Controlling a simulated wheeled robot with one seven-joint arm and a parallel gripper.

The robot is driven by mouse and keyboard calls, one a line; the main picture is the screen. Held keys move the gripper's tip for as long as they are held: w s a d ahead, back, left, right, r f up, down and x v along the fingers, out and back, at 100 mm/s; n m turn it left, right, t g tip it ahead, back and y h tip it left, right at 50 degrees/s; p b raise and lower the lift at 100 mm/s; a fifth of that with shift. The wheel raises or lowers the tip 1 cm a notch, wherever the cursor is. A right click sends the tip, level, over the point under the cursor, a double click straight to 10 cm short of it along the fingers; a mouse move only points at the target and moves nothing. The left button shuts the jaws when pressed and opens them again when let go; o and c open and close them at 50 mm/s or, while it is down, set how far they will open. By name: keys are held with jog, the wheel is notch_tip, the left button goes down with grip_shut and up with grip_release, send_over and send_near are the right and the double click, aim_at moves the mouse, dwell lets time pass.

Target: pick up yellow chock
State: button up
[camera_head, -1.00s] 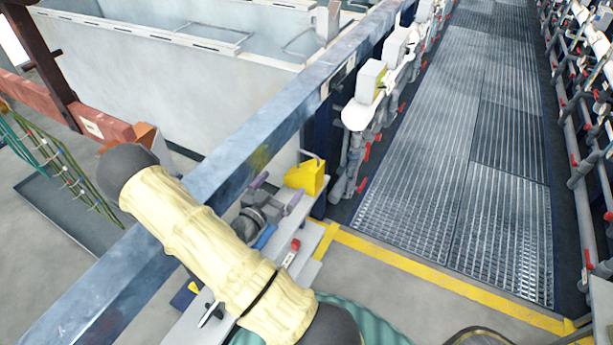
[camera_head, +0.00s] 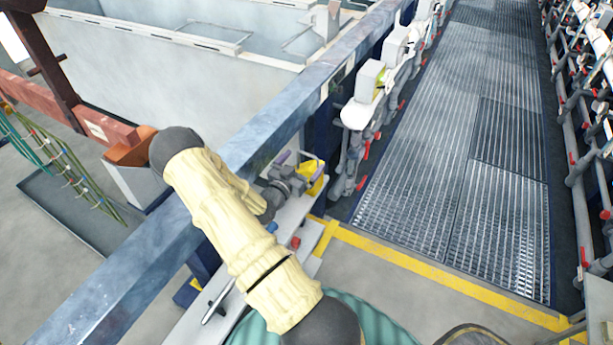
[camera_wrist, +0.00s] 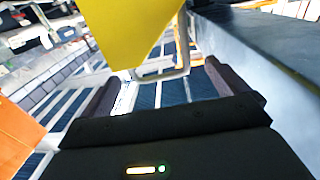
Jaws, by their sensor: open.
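The yellow chock (camera_head: 314,180) stands on a pale shelf beside the blue-grey beam, partly hidden behind my gripper (camera_head: 300,165). In the wrist view the chock (camera_wrist: 125,28) is a large yellow block at the top, cut off by the picture edge. Its thin grey loop handle (camera_wrist: 172,73) appears between the tips of my open gripper (camera_wrist: 162,73), with space on both sides. I cannot tell how far past the tips the handle lies. No grip on the chock shows.
The long blue-grey beam (camera_head: 110,275) runs close beside my arm and fills the right of the wrist view. Small red (camera_head: 295,243) and blue (camera_head: 271,227) items lie on the shelf. The grated walkway (camera_head: 450,180) at right is clear.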

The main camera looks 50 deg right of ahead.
aim_at(310, 162)
jog(key=shift+w+d+r+p, duration=0.1)
jog(key=shift+w+d+p, duration=0.05)
jog(key=shift+d+p, duration=0.3)
jog(key=p+x, duration=0.1)
jog(key=x, duration=0.3)
jog(key=shift+d+f, duration=0.1)
jog(key=shift+f, duration=0.1)
jog(key=c, duration=1.9)
jog(key=shift+c, duration=0.2)
jog(key=shift+r, duration=0.1)
notch_tip(310, 162, up, 10)
jog(key=b, duration=0.1)
jog(key=shift+b, duration=0.3)
